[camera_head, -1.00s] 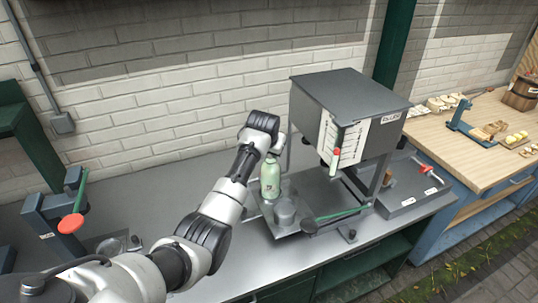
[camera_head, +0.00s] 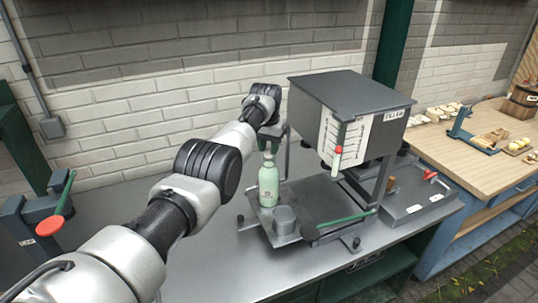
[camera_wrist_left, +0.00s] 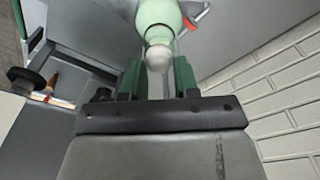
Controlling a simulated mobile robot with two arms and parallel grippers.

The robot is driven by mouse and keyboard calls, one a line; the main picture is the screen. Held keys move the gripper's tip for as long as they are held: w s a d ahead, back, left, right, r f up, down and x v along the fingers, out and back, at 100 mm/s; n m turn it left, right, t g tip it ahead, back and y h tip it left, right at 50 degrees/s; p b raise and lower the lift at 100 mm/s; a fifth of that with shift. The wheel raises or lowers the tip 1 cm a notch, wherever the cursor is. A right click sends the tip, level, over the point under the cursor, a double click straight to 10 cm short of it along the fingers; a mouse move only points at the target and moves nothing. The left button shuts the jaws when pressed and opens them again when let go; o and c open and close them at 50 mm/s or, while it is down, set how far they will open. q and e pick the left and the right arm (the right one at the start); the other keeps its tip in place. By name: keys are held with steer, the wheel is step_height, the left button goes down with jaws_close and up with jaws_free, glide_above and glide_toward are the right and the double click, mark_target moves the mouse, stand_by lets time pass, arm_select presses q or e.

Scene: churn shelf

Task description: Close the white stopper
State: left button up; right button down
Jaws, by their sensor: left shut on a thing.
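A pale green bottle (camera_head: 268,185) stands upright on the metal tray of the grey machine. It also shows in the left wrist view (camera_wrist_left: 158,14), at the top. The white stopper (camera_wrist_left: 158,58) is a small rounded piece at the bottle's mouth in the wrist view; whether it is seated there I cannot tell. My left gripper (camera_wrist_left: 157,76) has its green fingers on both sides of the stopper and is shut on it. In the head view, my left gripper (camera_head: 274,146) is behind the bottle's top, partly hidden. My right gripper is not in view.
The grey box of the machine (camera_head: 350,95) stands close to the right of the bottle. A metal cup (camera_head: 284,220) is in front of the bottle, and a green-handled lever (camera_head: 345,220) crosses the tray. The brick wall is behind.

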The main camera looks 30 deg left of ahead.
mark_target(267, 152)
arm_select(q)
steer(key=shift+s+f, duration=0.2)
steer(key=shift+f, duration=0.1)
steer(key=o, duration=0.9)
steer(key=shift+w, duration=0.2)
steer(key=shift+o, duration=0.2)
steer(key=shift+r, duration=0.1)
steer(key=shift+r, duration=0.1)
steer(key=shift+r, duration=0.25)
step_height(267, 152, up, 10)
steer(key=s+b, duration=0.1)
steer(key=b, duration=0.1)
steer(key=shift+s, duration=0.1)
